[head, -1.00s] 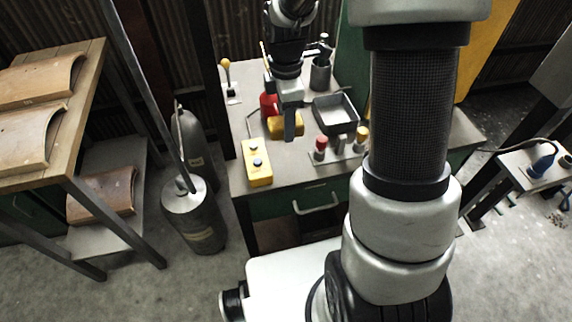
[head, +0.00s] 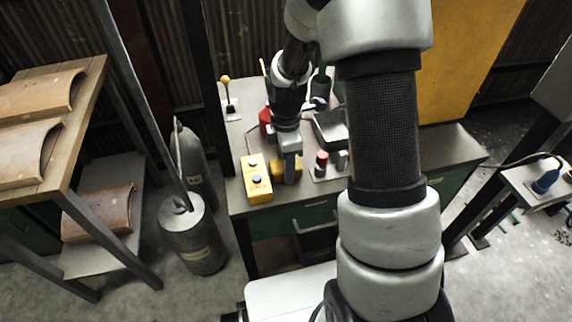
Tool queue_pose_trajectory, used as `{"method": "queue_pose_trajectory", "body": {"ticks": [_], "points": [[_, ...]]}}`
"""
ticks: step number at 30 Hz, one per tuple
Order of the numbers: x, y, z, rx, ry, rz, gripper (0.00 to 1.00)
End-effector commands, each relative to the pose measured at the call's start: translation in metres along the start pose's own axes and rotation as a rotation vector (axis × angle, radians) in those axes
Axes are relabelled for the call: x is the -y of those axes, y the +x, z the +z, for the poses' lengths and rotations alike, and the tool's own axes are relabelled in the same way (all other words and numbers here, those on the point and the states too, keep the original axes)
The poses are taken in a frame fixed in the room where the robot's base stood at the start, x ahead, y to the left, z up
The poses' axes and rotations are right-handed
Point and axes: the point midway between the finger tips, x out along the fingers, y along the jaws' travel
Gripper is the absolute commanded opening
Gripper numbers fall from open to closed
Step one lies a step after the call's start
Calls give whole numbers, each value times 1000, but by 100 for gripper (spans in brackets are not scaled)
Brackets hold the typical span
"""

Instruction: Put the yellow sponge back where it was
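The yellow sponge (head: 277,173) is at my gripper (head: 289,170) in the head view, over the front part of the bench, just right of the yellow button box. One grey finger crosses the sponge's near side, and yellow shows on both sides of it. The sponge has travelled along with the fingers, so my gripper is shut on it. The far finger is hidden. I cannot tell whether the sponge touches the bench top or hangs just above it.
The yellow button box (head: 256,179) is close at left. A red object (head: 265,119) stands behind. A grey metal tray (head: 329,130) and a red-capped item (head: 321,162) are at right. My arm hides the bench's right middle. Gas cylinders (head: 193,236) stand left on the floor.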

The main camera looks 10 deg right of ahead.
Motion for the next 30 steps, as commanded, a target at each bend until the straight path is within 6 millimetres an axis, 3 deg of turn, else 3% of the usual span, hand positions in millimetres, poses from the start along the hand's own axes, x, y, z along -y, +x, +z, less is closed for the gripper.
{"method": "queue_pose_trajectory", "body": {"ticks": [4, 5, 8, 16, 20, 30], "points": [[0, 5, 0, 0, 0, -1, 21], [0, 3, 0, 0, 0, 0, 47], [0, 3, 0, 0, 0, 0, 61], [0, 2, 0, 0, 0, 0, 61], [-1, -8, 0, 0, 1, 2, 61], [-1, -78, 0, 0, 0, 4, 61]]}}
